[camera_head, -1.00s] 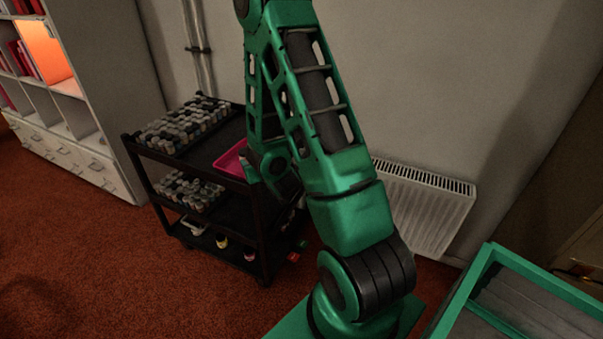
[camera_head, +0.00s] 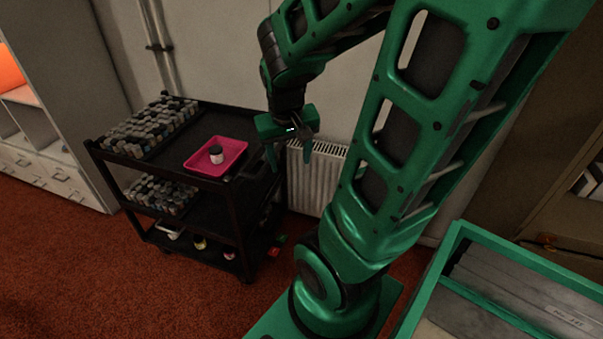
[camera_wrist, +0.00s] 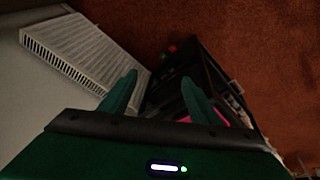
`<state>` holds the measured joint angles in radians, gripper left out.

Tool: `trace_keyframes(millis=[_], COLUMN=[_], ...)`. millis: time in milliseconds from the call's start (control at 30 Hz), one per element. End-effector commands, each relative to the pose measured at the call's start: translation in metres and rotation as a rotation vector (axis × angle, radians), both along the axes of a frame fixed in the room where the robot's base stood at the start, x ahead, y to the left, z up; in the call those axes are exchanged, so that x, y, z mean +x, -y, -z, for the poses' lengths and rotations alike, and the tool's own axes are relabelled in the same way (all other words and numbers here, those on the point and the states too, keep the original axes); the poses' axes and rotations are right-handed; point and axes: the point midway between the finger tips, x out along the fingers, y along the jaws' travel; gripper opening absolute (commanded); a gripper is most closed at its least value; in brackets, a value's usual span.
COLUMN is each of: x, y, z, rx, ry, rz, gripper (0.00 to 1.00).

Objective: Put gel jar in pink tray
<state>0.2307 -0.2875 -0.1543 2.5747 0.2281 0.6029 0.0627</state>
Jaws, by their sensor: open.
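The pink tray (camera_head: 233,150) lies on the top shelf of the black cart, toward its right end. My gripper (camera_head: 292,164) is open and empty, pointing down to the right of the cart and apart from the tray and jar. In the wrist view the fingers (camera_wrist: 160,92) are spread with nothing between them. A strip of the pink tray (camera_wrist: 232,110) shows there, partly hidden behind a finger. The jar cannot be made out in that view.
The black cart (camera_head: 200,190) holds rows of small bottles (camera_head: 148,127) on its top left and more on the middle shelf. A few small items sit on the bottom shelf. A white radiator (camera_head: 318,178) stands on the wall behind my gripper.

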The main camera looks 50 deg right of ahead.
Motion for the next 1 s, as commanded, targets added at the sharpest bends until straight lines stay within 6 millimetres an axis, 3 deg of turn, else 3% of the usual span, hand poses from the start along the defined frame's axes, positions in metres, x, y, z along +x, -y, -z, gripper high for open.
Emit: trace_keyframes(millis=[100, 200, 333, 900, 1000], x=[-0.04, -0.066, -0.087, -0.094, -0.081], y=[-0.024, -0.041, -0.054, -0.058, -0.058], z=[-0.018, -0.028, -0.036, -0.038, -0.033], rx=[0.096, 0.16, 0.213, 0.229, 0.23], ry=[-0.061, -0.108, -0.144, -0.159, -0.174], rz=[-0.009, -0.023, -0.038, -0.042, -0.04], gripper=[0.56, 0.56, 0.56, 0.56, 0.56])
